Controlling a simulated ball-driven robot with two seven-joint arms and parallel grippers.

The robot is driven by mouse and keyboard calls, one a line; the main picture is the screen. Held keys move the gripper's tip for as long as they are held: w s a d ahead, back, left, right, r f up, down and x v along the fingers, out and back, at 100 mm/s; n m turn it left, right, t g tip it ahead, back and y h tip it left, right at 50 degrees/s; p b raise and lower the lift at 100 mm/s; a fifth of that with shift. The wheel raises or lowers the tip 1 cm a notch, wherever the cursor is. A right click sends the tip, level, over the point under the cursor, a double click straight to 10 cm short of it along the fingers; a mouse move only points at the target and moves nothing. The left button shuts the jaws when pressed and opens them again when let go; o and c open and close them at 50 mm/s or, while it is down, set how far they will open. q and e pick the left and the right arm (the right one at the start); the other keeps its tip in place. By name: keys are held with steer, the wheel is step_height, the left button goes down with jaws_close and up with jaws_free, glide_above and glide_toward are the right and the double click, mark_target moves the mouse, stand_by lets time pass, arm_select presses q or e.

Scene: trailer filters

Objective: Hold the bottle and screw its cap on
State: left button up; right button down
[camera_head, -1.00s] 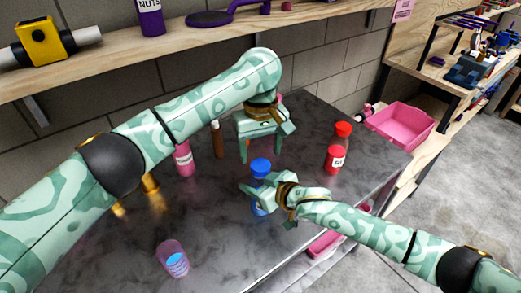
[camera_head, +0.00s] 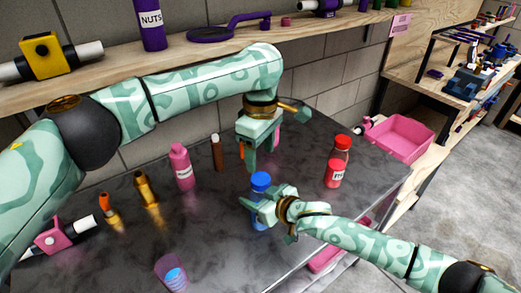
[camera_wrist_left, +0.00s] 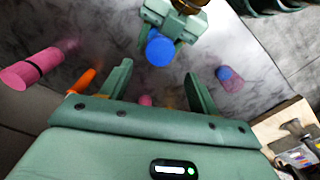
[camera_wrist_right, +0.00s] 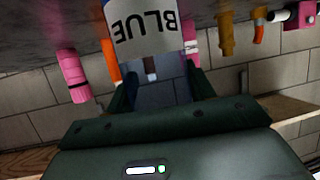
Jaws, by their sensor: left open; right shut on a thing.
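The blue bottle (camera_head: 258,220) stands on the dark table, its white label reading BLUE in the right wrist view (camera_wrist_right: 148,35). A blue cap (camera_head: 261,181) sits on its top; I cannot tell how tight it is. The cap also shows in the left wrist view (camera_wrist_left: 160,50). My right gripper (camera_head: 258,207) is shut around the bottle's body from the side. My left gripper (camera_head: 259,160) is open and empty, pointing down just above and behind the cap, apart from it. In the left wrist view the cap lies ahead of its spread fingers.
A red bottle (camera_head: 336,166) stands to the right, a pink bottle (camera_head: 181,167) and a brown one (camera_head: 217,153) to the left. A clear cup (camera_head: 171,273) is near the front edge. A pink bin (camera_head: 398,137) is beyond the table's right side. A wooden shelf (camera_head: 110,55) runs behind.

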mark_target(260, 178)
arm_select(q)
steer(key=shift+f, duration=4)
steer(key=c, duration=1)
steer(key=m, duration=0.6)
steer(key=shift+m, duration=0.3)
steer(key=o, duration=1.1)
steer(key=shift+c, duration=0.2)
